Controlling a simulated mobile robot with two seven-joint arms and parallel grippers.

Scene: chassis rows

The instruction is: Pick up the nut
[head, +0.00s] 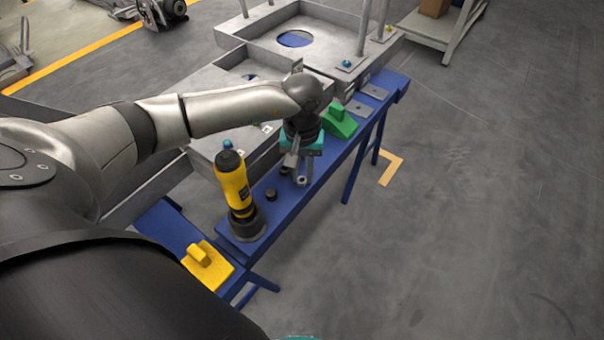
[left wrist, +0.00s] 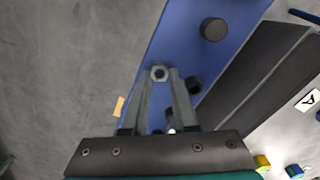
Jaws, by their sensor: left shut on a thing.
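The nut (left wrist: 160,74) is a small grey metal ring with a dark hole, seen in the left wrist view between my left fingertips. My left gripper (head: 302,181) is shut on it above the blue bench (head: 285,205); the gripper also shows in the left wrist view (left wrist: 161,77). In the head view the nut is small at the fingertips, partly covered by the fingers. Whether it touches the bench top, I cannot tell. My right gripper's fingers do not show; only a teal sliver shows at the bottom edge of the head view.
A yellow and black power tool (head: 234,184) stands upright on the bench, with a short black cylinder (head: 271,194) beside it. A yellow block (head: 207,266) lies nearer and a green block (head: 340,122) farther. Grey metal chassis frames (head: 215,82) line the left. The floor at right is clear.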

